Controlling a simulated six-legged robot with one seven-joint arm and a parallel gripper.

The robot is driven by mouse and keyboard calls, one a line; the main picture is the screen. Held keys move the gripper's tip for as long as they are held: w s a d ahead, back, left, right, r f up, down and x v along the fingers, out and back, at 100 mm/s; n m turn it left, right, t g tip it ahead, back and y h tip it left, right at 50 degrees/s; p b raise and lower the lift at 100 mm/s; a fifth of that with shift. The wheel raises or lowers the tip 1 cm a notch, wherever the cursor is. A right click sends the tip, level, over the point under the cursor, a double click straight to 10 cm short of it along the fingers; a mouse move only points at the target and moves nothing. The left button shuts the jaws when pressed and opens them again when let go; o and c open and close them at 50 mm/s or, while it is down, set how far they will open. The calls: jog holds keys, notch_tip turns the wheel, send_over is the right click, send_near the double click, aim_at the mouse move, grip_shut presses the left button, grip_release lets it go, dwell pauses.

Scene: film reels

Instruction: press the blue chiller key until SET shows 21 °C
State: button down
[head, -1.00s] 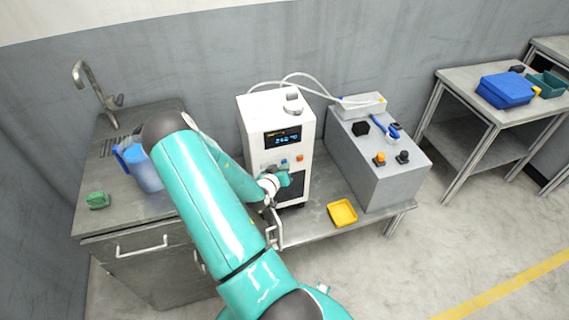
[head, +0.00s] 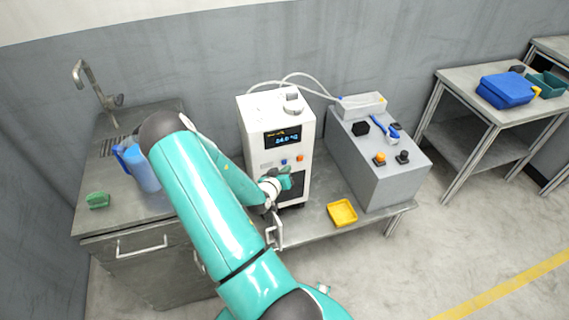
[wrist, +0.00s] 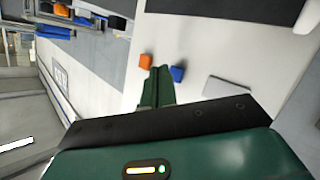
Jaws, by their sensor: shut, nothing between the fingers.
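The white chiller (head: 252,128) stands upright with a dark display (head: 283,138) lit in blue digits. The digits are small and seem to read about 24.0 °C; I cannot be sure. Below the display are the blue key (head: 284,161) and, right of it, the orange key (head: 300,158). My gripper (head: 286,171) is shut and empty, just below the blue key in the head view. In the wrist view the closed fingertips (wrist: 159,71) point at the panel between the orange key (wrist: 146,60) and the blue key (wrist: 177,74). They look apart from the blue key.
A grey box (head: 375,170) with knobs stands right of the chiller, joined by white hoses. A yellow tray (head: 342,213) lies in front. On the left, a sink counter (head: 130,205) holds a blue jug (head: 142,170) and green sponge (head: 97,200).

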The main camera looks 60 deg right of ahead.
jog(key=shift+s+a, duration=1.75)
jog(key=shift+s, duration=0.05)
